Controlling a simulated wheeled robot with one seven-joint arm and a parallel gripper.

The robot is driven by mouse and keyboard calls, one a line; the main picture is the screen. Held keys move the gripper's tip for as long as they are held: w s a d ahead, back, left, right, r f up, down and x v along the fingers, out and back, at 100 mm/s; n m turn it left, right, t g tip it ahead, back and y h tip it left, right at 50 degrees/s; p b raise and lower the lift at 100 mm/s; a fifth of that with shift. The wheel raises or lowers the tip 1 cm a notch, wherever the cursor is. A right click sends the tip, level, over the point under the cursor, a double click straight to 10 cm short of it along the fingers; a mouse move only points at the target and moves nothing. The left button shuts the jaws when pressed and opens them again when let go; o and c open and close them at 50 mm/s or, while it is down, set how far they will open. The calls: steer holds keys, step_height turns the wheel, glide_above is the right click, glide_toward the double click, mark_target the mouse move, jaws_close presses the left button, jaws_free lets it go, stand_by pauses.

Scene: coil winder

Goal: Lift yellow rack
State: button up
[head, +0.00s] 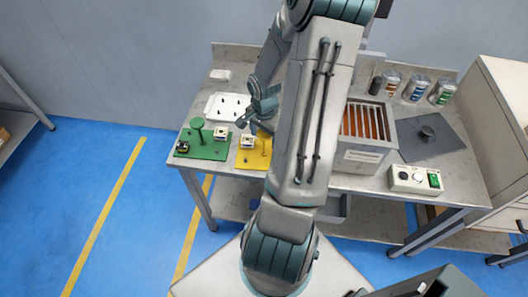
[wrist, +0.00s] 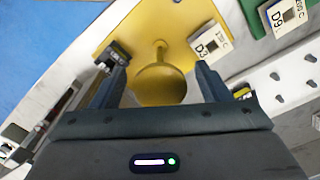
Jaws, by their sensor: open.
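The yellow rack (head: 251,157) is a flat yellow plate on the workbench, left of my arm in the head view and partly hidden by it. In the wrist view the yellow rack (wrist: 125,38) shows its post with a round knob (wrist: 160,84) on top. A white block marked D3 (wrist: 209,45) sits on the rack. My gripper (wrist: 162,82) is open, with one finger on each side of the knob and a gap on both sides. In the head view my gripper (head: 262,119) is just above the rack.
A green rack (head: 205,147) with its own knob stands left of the yellow one. A white pegged tray (head: 228,107) lies behind. Right of my arm are an oven-like box (head: 365,155), a control box (head: 414,180) and several jars (head: 415,88).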

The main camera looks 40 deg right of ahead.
jaws_close()
steer(key=shift+r, duration=0.1)
